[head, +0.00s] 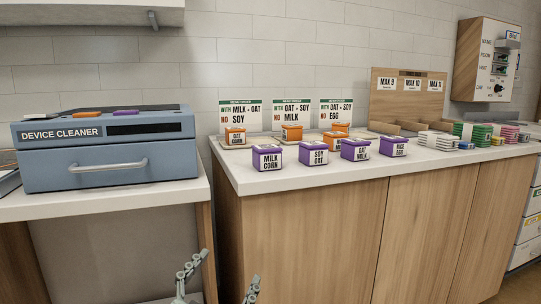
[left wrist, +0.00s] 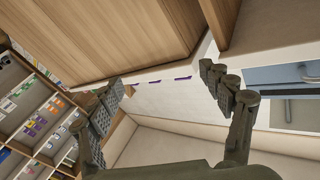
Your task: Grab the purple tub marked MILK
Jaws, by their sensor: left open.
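Several purple tubs stand in a row near the front of the counter in the head view. The leftmost tub (head: 267,158) reads MILK CORN. Beside it is a SOY OAT tub (head: 313,154), then a tub (head: 355,150) that seems to read OAT MILK, then one (head: 393,147) with small lettering that seems to end in EGG. My left gripper (head: 228,268) is open and empty, low in front of the counter and below the tubs. In the left wrist view its fingers (left wrist: 160,80) are spread, with thin purple slivers (left wrist: 183,78) beyond them at the counter edge. My right gripper is not in view.
Orange tubs (head: 291,132) stand behind the purple ones, before signs (head: 294,115). A blue device cleaner (head: 108,160) sits on the lower left counter. A wooden rack (head: 408,99) and stacked packs (head: 474,132) are at right. The counter's front edge (head: 300,186) lies above my gripper.

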